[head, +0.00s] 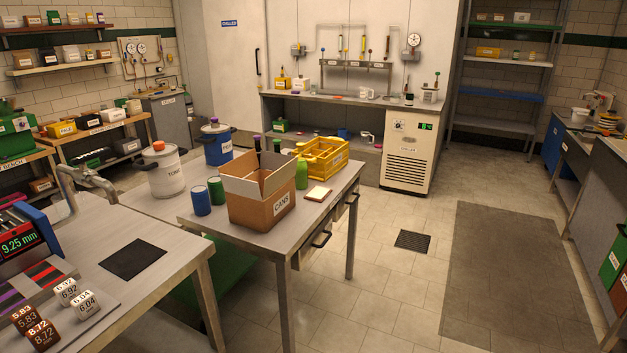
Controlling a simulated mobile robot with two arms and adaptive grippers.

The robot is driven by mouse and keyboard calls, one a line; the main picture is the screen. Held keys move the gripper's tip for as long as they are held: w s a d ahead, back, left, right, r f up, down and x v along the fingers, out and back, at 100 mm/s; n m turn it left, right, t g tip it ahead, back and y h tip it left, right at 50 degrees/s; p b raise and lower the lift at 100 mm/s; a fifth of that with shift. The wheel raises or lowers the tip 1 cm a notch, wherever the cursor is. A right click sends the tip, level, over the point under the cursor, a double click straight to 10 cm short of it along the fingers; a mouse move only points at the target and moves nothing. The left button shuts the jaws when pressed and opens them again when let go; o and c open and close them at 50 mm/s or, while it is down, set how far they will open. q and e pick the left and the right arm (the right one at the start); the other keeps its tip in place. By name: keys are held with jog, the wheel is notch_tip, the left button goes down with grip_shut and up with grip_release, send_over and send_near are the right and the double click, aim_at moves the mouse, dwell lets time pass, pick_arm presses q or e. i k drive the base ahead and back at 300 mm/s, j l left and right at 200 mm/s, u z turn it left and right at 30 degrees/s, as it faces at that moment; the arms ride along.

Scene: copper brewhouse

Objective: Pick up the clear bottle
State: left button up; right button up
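I cannot make out a clear bottle. A green bottle (301,174) stands upright on the middle table (250,247), just right of an open cardboard box (262,200) marked CANS. A bottle neck with a purple cap (257,144) and one with a green cap (277,146) show above the box's back flaps. I cannot tell whether they are in the box or behind it. A small dark bottle (409,98) stands on the back bench. Neither of my grippers is in view.
The table also bears blue and green cans (201,201), a yellow crate (320,158) and white (165,175) and blue (215,147) lidded tubs. A near bench (165,290) stands front left. Open floor with a grey mat (510,265) lies to the right.

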aim_at(302, 172)
jog(key=i+l+u, duration=0.3)
jog(key=i+l, duration=0.4)
jog(key=i+l+u, duration=0.25)
jog(key=i+l, duration=0.45)
jog(key=l, duration=0.15)
